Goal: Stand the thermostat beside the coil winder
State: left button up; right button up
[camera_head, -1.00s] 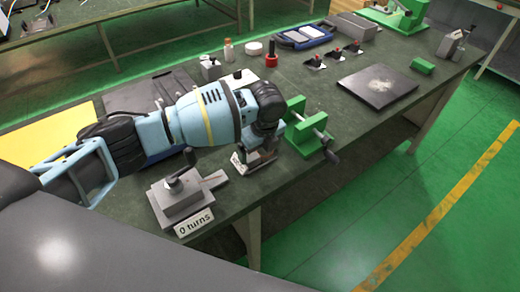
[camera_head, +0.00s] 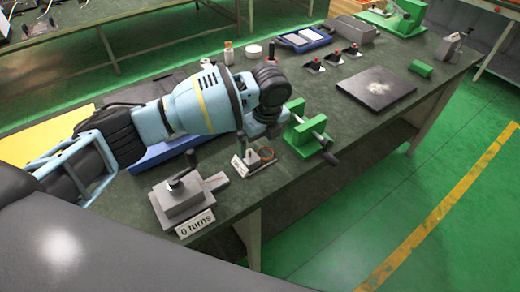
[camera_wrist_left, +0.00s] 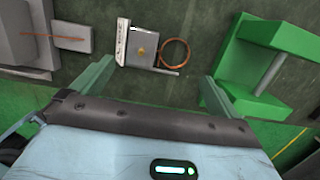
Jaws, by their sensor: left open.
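The thermostat (camera_head: 252,164) is a small grey body with a white label and a copper ring at one side. It rests on the bench to the right of the coil winder (camera_head: 172,202), a grey block with a crank and a "0 turns" sign, with a gap between them. Both show in the left wrist view, the thermostat (camera_wrist_left: 143,44) at top middle and part of the winder (camera_wrist_left: 25,40) at top left. My left gripper (camera_head: 264,128) is above the thermostat; its fingers (camera_wrist_left: 153,88) are apart with nothing between them. My right gripper is not in view.
A green clamp-like fixture (camera_head: 306,132) stands close to the right of the thermostat. A dark plate (camera_head: 376,86), blue tray (camera_head: 302,38) and small switches lie farther along the bench. The bench's front edge is close to the thermostat.

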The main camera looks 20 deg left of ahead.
pick_arm(q)
notch_tip(320, 180, up, 6)
jog(key=shift+s+d+r, duration=0.15)
jog(key=shift+s+d, duration=0.15)
jog(key=shift+d, duration=0.1)
